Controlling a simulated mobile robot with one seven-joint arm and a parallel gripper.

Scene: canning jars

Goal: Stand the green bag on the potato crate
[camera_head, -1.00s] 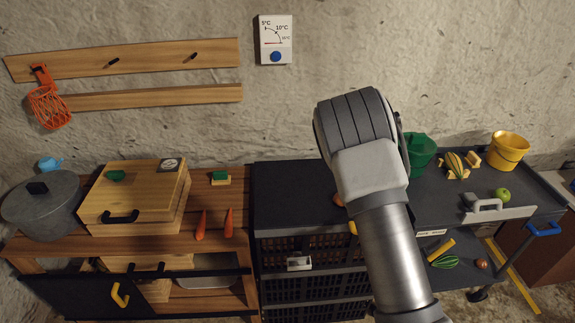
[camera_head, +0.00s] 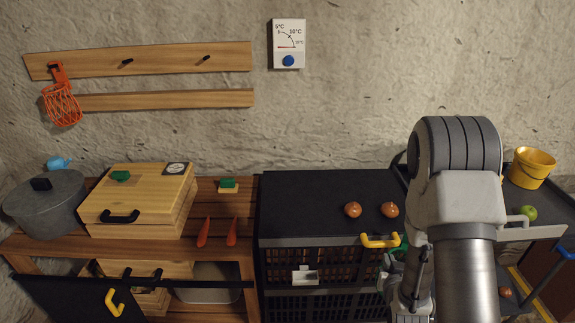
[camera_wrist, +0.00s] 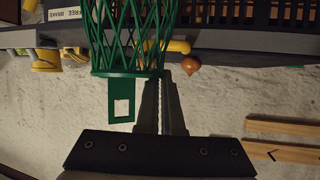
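The green mesh bag (camera_wrist: 127,40), with a flat tab that has a square hole, fills the upper middle of the wrist view. My gripper (camera_wrist: 165,76) has its fingers close together at the bag's rim, apparently pinching it. In the head view only bits of the green bag (camera_head: 397,249) show beside my arm, at the right front of the dark crate stack. The slatted dark crate (camera_head: 325,256), with orange-brown contents behind its bars, has a flat dark top (camera_head: 315,195). The bag is beside this top's front right corner; whether they touch is hidden.
Two onion-like items (camera_head: 353,209) lie on the right of the dark top; its left is clear. A yellow handle (camera_head: 380,241) sticks out at its front edge. A wooden bench with a box (camera_head: 135,210) stands left, a cart with a yellow bucket (camera_head: 532,168) right.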

